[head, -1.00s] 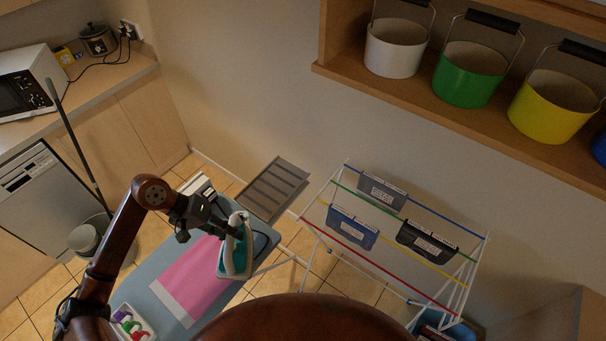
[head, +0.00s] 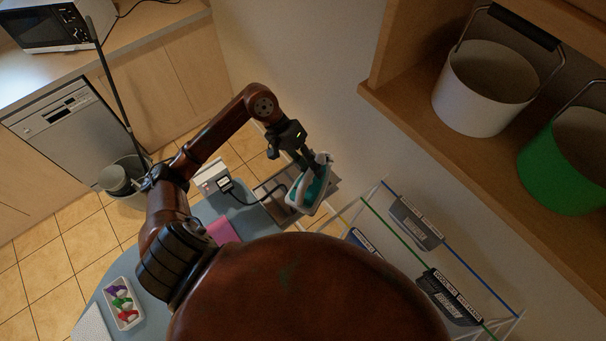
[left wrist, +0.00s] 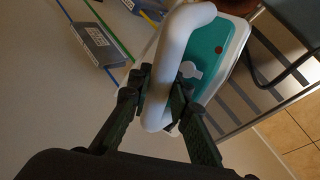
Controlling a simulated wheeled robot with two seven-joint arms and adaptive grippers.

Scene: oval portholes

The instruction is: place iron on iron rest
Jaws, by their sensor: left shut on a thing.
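The iron (head: 309,190) is white and teal, with a white handle. My left gripper (head: 310,160) is shut on the handle and holds the iron off the ironing board. In the left wrist view, the gripper fingers (left wrist: 157,88) close around the white handle of the iron (left wrist: 207,58). The iron rest (head: 268,190) is a grey slatted panel at the far end of the board, partly hidden behind the iron. Its slats also show in the left wrist view (left wrist: 235,105). I cannot tell whether the iron touches it. My right gripper is not in view.
The blue-grey ironing board (head: 252,220) carries a pink cloth (head: 221,231) and a tray of coloured items (head: 136,316). A dark cord runs from a white box (head: 211,178) toward the iron. A drying rack (head: 408,243) and a bucket shelf (head: 400,122) stand to the right.

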